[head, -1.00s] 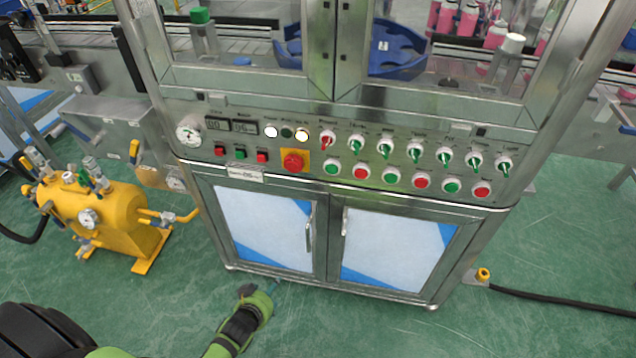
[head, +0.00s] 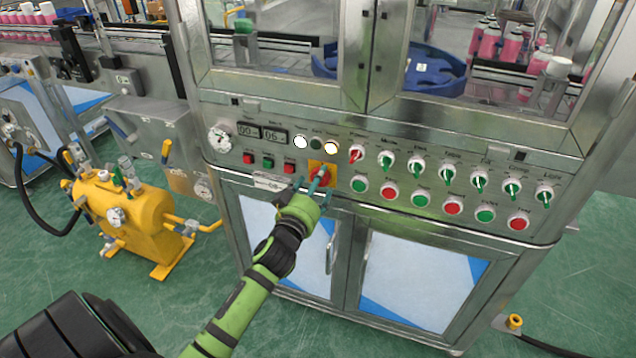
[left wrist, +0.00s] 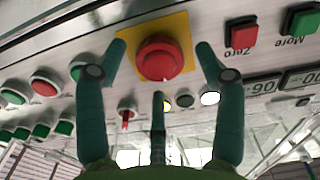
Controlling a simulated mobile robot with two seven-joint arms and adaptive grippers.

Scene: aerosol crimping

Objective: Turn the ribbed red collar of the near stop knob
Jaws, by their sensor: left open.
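The near stop knob (head: 323,177) is a red mushroom knob on a yellow square plate on the machine's front panel. In the left wrist view the red knob (left wrist: 158,58) sits upper centre, with its collar just visible around the cap. My left gripper (head: 312,182) is in front of the knob and partly covers it in the head view. In the left wrist view the open fingers of my left gripper (left wrist: 160,62) stand on either side of the knob and below it, apart from it. My right gripper is not in view.
Small red and green buttons (head: 268,162) lie left of the knob. Selector switches (head: 387,160) and more buttons (head: 420,199) lie to the right. Cabinet doors (head: 425,275) are below. A yellow tank (head: 130,210) stands on the floor at left.

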